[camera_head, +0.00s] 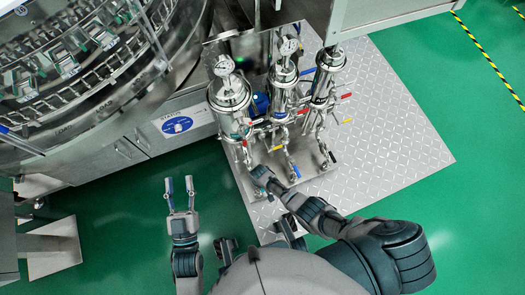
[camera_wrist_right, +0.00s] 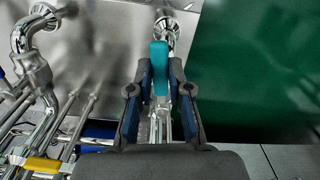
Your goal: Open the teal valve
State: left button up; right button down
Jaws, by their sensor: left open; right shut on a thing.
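The teal valve handle (camera_wrist_right: 160,68) stands between the blue-padded fingers of my right gripper (camera_wrist_right: 160,82) in the right wrist view, in front of a polished pipe fitting. My right gripper is shut on this handle. In the head view the right gripper (camera_head: 263,177) is at the lower left of the pipework, and the teal handle is hidden or too small to tell there. My left gripper (camera_head: 180,194) is open and empty above the green floor, left of the metal plate and apart from the valves.
Steel filter housings with gauges (camera_head: 230,95) stand behind the valves. Other handles are close by: yellow (camera_head: 278,147), blue (camera_head: 295,171) and red (camera_head: 345,96). The large round washer (camera_head: 100,100) fills the upper left. Green floor (camera_head: 125,200) is free around my left gripper.

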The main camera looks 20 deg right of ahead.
jog(key=shift+s+a+m, duration=0.15)
jog(key=shift+a+m, duration=0.55)
jog(key=shift+m, duration=0.4)
jog(key=c, duration=1.1)
grip_release()
jog(key=shift+f, duration=0.1)
jog(key=shift+r, duration=0.35)
notch_tip(320, 180, up, 11)
jog(key=shift+r, duration=0.15)
